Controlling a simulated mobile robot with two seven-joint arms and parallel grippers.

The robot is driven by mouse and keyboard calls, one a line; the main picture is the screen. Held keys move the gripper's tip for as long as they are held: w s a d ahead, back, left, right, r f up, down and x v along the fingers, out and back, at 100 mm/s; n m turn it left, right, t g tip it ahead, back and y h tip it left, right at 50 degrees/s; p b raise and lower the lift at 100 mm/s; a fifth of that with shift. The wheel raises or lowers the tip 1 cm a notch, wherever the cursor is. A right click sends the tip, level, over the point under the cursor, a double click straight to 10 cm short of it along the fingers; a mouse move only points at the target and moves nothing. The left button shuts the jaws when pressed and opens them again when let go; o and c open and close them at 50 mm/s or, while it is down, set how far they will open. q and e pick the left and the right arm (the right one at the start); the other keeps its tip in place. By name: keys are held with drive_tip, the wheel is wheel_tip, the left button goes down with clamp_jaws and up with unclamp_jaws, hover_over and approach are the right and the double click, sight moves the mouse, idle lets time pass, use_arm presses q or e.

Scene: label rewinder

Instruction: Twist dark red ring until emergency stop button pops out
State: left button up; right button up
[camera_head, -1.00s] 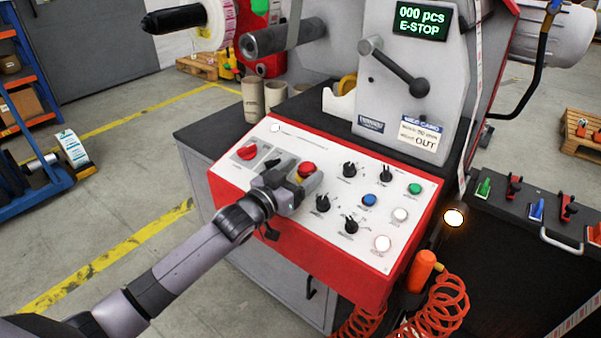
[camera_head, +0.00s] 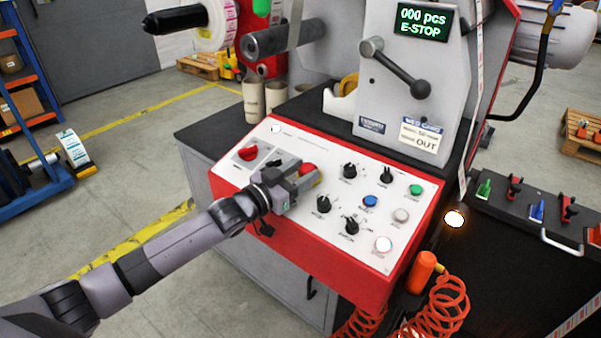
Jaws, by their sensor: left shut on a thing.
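The red emergency stop button (camera_head: 308,168) sits on a yellow plate (camera_head: 318,179) at the upper left part of the white control panel. My left gripper (camera_head: 303,172) reaches in from the left and is shut on the button's red ring. The gripper hides part of the button, so I cannot see whether it is pressed in or out. The display (camera_head: 421,21) reads "000 pcs E-STOP". My right gripper is not in view.
Black knobs (camera_head: 349,171), a blue button (camera_head: 370,201) and a green button (camera_head: 416,190) are to the right. A black crank lever (camera_head: 400,72) stands above the panel.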

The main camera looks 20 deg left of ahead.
use_arm(q)
drive_tip(key=shift+w+r+m+g+h+b, duration=0.1)
drive_tip(key=shift+m+g+h+b, duration=0.2)
drive_tip(key=shift+m+g+h, duration=1.2)
drive_tip(key=o, duration=1)
drive_tip(key=shift+a+t, duration=0.15)
drive_tip(key=shift+t, duration=0.15)
drive_tip(key=shift+s+a, duration=0.4)
drive_tip(key=shift+a, duration=0.05)
drive_tip(key=shift+v, duration=3)
drive_tip(key=shift+o, duration=0.3)
drive_tip(key=shift+d, duration=0.1)
